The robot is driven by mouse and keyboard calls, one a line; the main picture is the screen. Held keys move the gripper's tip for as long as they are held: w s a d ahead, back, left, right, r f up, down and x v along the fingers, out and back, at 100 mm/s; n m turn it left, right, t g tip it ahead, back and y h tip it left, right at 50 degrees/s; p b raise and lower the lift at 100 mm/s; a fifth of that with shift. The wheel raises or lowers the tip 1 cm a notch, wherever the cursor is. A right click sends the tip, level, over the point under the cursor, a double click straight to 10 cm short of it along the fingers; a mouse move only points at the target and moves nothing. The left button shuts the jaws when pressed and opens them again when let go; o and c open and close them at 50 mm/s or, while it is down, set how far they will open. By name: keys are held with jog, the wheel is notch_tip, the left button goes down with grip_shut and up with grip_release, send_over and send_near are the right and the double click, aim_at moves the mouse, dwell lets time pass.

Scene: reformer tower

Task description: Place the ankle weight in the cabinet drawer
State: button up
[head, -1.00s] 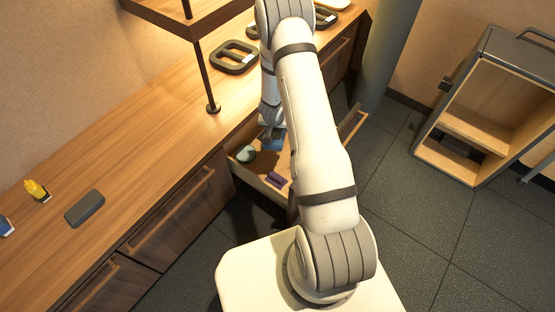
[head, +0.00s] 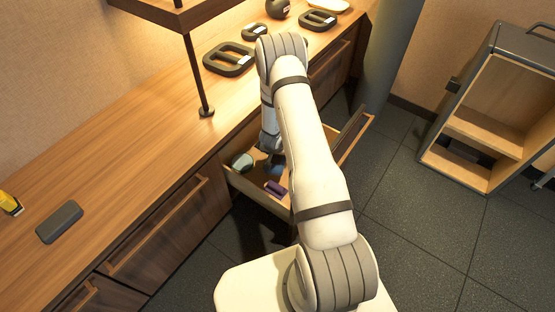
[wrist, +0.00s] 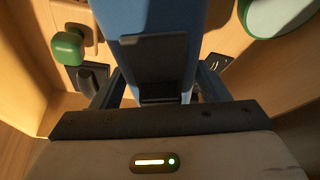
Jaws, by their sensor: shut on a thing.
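The blue ankle weight (wrist: 150,20) fills the upper middle of the wrist view, with a dark panel on its face. My gripper (wrist: 158,88) is shut on it, with one finger on each side. In the head view my gripper (head: 270,152) is at the open cabinet drawer, partly hidden by my arm. The blue weight shows only as a small dark-blue patch (head: 277,171) below it. The drawer (head: 258,194) has pale wooden walls. I cannot tell whether the weight touches the drawer floor.
In the drawer are a pale green rounded thing (head: 243,161), a purple thing (head: 276,188) and a green-ended thing (wrist: 68,48). Dark grip frames (head: 230,58) and a grey block (head: 60,222) lie on the counter (head: 140,130). An open shelf unit (head: 480,130) stands right.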

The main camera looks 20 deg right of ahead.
aim_at(278, 158)
jog(key=shift+f+b, duration=0.3)
jog(key=shift+f, duration=0.95)
jog(key=shift+f+b, duration=0.4)
jog(key=shift+f, duration=0.25)
jog(key=o, duration=1.4)
jog(key=shift+c, duration=0.2)
